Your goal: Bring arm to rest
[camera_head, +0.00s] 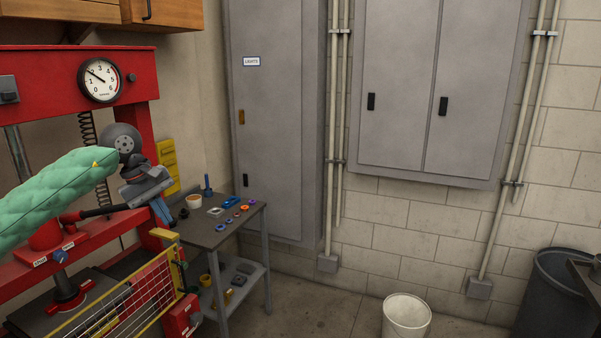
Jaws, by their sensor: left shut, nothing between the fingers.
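My left arm, in a green padded sleeve, comes in from the left in the head view. My left gripper (160,207) is at its end, past the dark round wrist joint, pointing down and to the right. Its fingers are together and hold nothing. It hangs in front of the red press (132,62), just left of the small grey table (228,238), apart from the small parts on it. My right arm and right gripper do not show.
The table carries a white cup (194,201), a blue upright part (207,186) and several small coloured rings. A yellow mesh guard (130,298) stands below the gripper. Grey cabinets line the back wall. A white bucket (406,317) and a dark bin (556,300) stand at the right.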

